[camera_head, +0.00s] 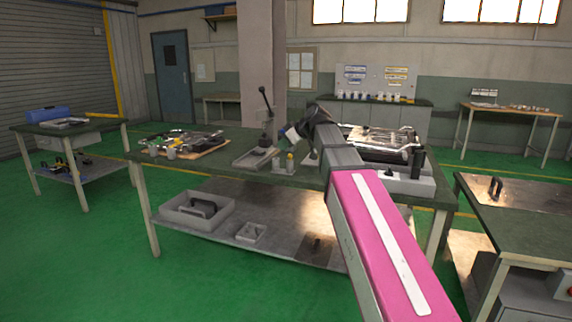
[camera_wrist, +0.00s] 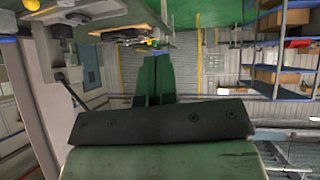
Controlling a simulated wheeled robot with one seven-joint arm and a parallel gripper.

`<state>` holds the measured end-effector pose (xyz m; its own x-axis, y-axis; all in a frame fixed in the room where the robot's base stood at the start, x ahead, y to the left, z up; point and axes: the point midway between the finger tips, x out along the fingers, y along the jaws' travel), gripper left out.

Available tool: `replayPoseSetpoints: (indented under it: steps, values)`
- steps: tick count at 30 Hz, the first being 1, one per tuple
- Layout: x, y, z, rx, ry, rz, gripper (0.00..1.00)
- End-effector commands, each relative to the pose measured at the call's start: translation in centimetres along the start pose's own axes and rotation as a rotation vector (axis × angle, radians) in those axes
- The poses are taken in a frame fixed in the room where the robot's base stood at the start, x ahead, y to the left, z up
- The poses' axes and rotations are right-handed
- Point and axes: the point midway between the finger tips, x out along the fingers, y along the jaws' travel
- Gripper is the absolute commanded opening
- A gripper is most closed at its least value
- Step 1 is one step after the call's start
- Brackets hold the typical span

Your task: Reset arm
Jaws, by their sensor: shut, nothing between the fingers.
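My arm reaches forward from the lower right of the head view, over the near side of the central workbench (camera_head: 225,178). My gripper (camera_head: 290,135) is at its far end, small and partly turned away. It is shut with nothing in it, held above the bench beside a lever press (camera_head: 266,115). In the wrist view a dark bar with screws crosses the lower middle, and the scene appears upside down. My arm hides part of the bench top behind it.
A metal tray rack (camera_head: 372,142) and a grey box (camera_head: 408,185) stand right of my arm. A board with tools (camera_head: 185,143) lies at left. Bins (camera_head: 197,210) sit on the lower shelf. Another bench (camera_head: 520,215) is close at right. Green floor (camera_head: 90,255) is clear at left.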

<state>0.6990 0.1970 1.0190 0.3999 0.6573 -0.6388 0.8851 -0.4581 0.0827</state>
Motion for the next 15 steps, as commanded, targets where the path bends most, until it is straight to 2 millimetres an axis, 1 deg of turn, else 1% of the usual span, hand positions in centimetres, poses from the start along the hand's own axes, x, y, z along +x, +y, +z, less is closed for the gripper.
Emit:
replayPoseSetpoints:
  steps: [1, 2, 5, 8, 9, 11, 12, 14, 15]
  values:
    - [0.5, -0.2, 1.4, 0.027, -0.019, 0.002, 0.0]
    - [0.8, -0.2, 2.2, 0.043, -0.031, 0.004, 0.0]
    - [2.0, -0.3, 5.5, 0.114, -0.081, 0.013, 0.0]
    - [3.5, -0.7, 9.8, 0.207, -0.147, 0.028, 0.0]
    - [4.0, -0.9, 11.7, 0.246, -0.175, 0.036, 0.0]
    - [4.7, -1.2, 14.4, 0.305, -0.217, 0.049, 0.0]
    - [5.2, -1.4, 16.2, 0.343, -0.245, 0.059, 0.0]
    - [5.8, -1.9, 18.9, 0.4, -0.286, 0.074, 0.0]
    - [6.2, -2.3, 20.7, 0.437, -0.314, 0.084, 0.0]
